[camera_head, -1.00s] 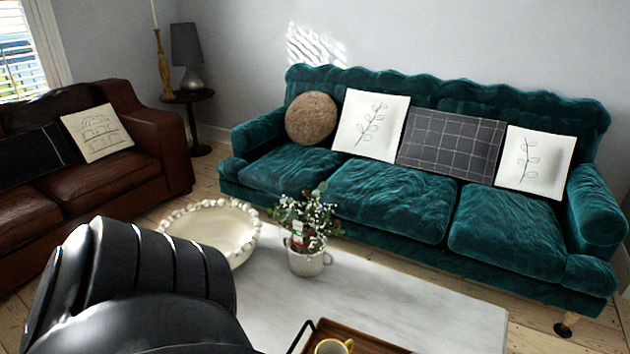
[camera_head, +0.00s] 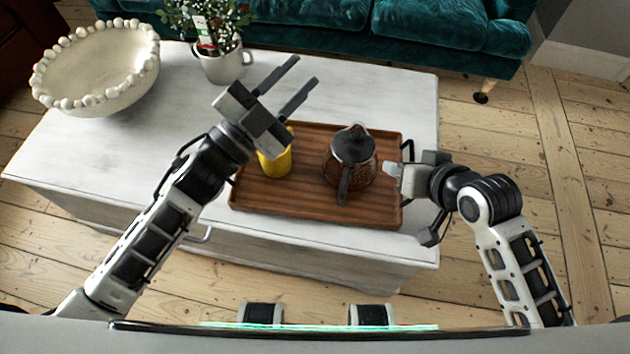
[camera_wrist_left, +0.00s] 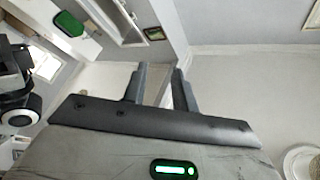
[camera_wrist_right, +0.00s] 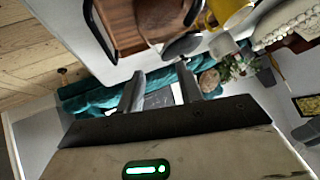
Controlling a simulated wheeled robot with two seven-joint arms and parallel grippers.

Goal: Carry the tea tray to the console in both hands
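The brown wooden tray (camera_head: 290,206) lies on the white table, with a black handle at each short end. A yellow mug (camera_head: 273,164) and a teapot with a dark lid (camera_head: 351,160) stand on it. My left gripper (camera_head: 307,70) is open and empty above the tray's back left corner, partly covering the mug. My right gripper (camera_head: 412,174) is beside the tray's right end, close to the handle; contact cannot be judged. In the right wrist view its fingers (camera_wrist_right: 160,75) are apart with nothing between them, and the tray (camera_wrist_right: 122,25) shows above them. I cannot identify the console.
A white bowl with a beaded rim (camera_head: 98,75) and a potted plant (camera_head: 221,62) stand on the table's (camera_head: 130,160) back left part. The teal sofa (camera_head: 440,35) is behind the table. Bare floorboards (camera_head: 530,160) lie open to the right.

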